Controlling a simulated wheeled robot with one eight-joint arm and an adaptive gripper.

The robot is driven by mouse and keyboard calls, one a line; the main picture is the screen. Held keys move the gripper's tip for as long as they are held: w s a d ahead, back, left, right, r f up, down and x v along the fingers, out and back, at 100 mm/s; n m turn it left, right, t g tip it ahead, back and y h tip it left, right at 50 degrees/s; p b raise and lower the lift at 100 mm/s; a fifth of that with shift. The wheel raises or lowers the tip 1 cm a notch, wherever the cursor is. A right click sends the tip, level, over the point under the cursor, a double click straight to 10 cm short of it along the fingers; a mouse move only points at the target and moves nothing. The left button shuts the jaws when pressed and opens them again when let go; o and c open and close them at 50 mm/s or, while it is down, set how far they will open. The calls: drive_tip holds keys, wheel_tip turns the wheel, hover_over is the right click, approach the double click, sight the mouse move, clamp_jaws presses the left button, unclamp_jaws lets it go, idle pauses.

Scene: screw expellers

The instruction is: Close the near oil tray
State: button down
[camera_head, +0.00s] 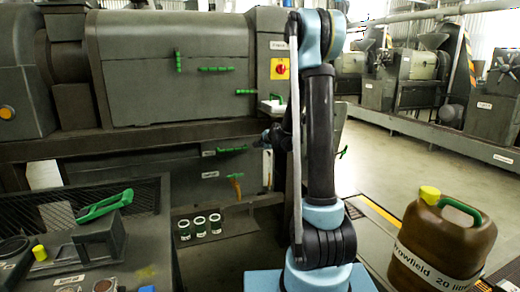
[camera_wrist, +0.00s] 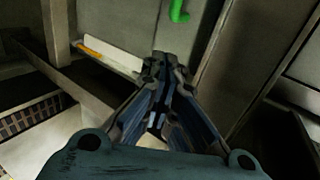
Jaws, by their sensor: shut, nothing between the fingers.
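My gripper (camera_head: 270,137) is at the front of the near dark green press (camera_head: 180,90), beside its lower right end. In the wrist view my gripper (camera_wrist: 160,65) has its fingers together and empty, pointing at a grey-green panel. Low on the press are two labelled fronts with handles, an upper green handle (camera_head: 232,150) and a lower green and orange handle (camera_head: 236,186). Their labels are too small to read, so I cannot tell for sure which is the near oil tray or how far it is out. My arm hides part of this area.
A bench with a green-handled tool (camera_head: 104,205) stands at the lower left. A brown oil canister (camera_head: 442,243) is at the lower right. In the wrist view, a pale ledge (camera_wrist: 112,58) lies left of the fingers.

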drive_tip(key=s+f+m+y, duration=0.25)
drive_tip(key=s+m, duration=0.65)
drive_tip(key=m, duration=0.7)
approach(249, 150)
wheel_tip(249, 150, down, 2)
drive_tip(key=s+a, duration=0.3)
drive_tip(key=shift+w+a+r+y, duration=0.1)
drive_tip(key=shift+w+y, duration=0.15)
drive_tip(key=shift+w, duration=0.6)
drive_tip(key=w, duration=0.1)
drive_tip(key=w+a, duration=0.1)
drive_tip(key=w, duration=0.1)
drive_tip(key=shift+w, duration=0.25)
